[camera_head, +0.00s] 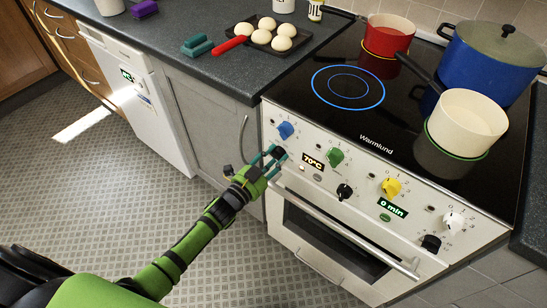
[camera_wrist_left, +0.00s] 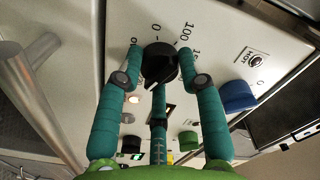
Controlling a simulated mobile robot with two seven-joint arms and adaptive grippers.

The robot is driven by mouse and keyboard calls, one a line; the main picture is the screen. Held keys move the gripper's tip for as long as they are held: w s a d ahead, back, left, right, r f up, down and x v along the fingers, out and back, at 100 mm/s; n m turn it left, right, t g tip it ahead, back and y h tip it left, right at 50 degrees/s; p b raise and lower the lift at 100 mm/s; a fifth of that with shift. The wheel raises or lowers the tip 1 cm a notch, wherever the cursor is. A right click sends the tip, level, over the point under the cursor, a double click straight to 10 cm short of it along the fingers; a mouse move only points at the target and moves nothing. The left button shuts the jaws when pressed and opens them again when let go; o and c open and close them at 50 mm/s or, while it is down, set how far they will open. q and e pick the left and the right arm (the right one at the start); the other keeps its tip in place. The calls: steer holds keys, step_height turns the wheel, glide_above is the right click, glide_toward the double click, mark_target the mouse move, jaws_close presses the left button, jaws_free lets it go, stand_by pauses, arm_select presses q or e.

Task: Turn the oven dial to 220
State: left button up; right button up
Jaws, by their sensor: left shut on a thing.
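The black oven dial (camera_wrist_left: 160,63) is in the left wrist view, with 0, 100 and a partly hidden 15- printed around it. It also shows in the head view (camera_head: 278,151), mostly covered by my gripper. My left gripper (camera_head: 271,158) has its teal fingers shut around the dial at the left end of the oven's white control panel (camera_head: 365,181). In the left wrist view its fingers (camera_wrist_left: 160,78) stand on both sides of the dial, with one more below. The oven display (camera_head: 313,163) reads 70°C. My right gripper is not in view.
Blue (camera_head: 286,130), green (camera_head: 334,157), yellow (camera_head: 391,187) and white (camera_head: 453,220) knobs sit along the panel. The oven door handle (camera_head: 345,233) runs below. A red pot (camera_head: 388,38), a blue pot (camera_head: 488,65) and a cream pan (camera_head: 466,122) stand on the hob.

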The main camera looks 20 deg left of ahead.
arm_select(q)
steer(key=shift+w+d+r, duration=0.1)
steer(key=shift+r, duration=0.3)
steer(key=o, duration=1.1)
steer(key=shift+o, duration=0.2)
steer(key=shift+f, duration=0.1)
steer(key=shift+f, duration=0.15)
steer(key=v, duration=1.2)
